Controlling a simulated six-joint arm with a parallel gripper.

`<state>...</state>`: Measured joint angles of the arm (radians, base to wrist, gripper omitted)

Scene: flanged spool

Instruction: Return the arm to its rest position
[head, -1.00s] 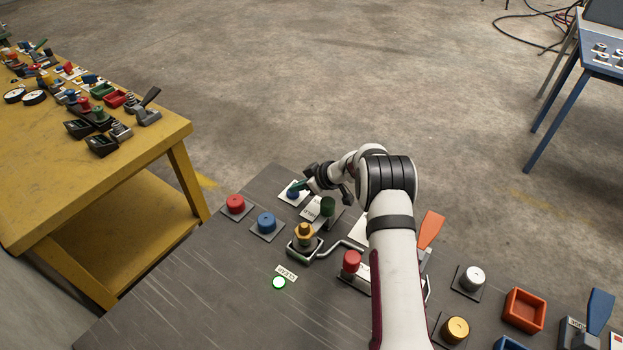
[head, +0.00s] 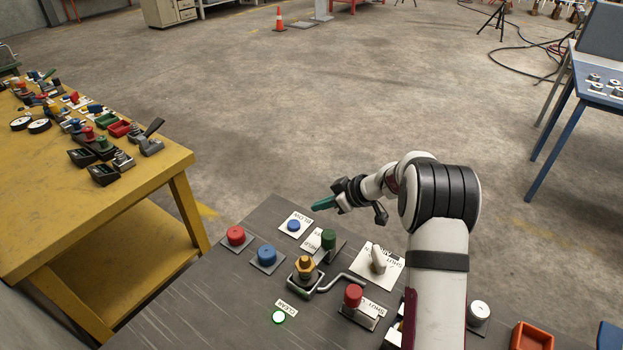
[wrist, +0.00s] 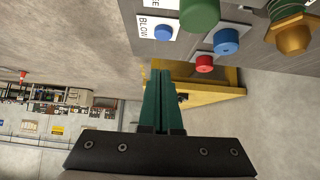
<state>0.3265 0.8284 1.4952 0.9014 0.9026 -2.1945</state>
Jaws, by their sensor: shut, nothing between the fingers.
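My gripper (head: 324,203) is in the head view, above the far edge of the dark panel table (head: 170,300). Its teal fingers point left and are raised clear of the controls. In the wrist view the two green fingers (wrist: 163,100) lie together with nothing between them. My white arm rises from the lower right and bends left at a black-banded joint. It hides part of the panel's right side.
Near the gripper are a blue button (head: 293,225) on a "BLOW" plate, a green knob (head: 328,239) and a pale lever (head: 378,260). A red knob (head: 353,296) and brass fitting (head: 305,268) stand nearer. A yellow table (head: 100,200) stands left.

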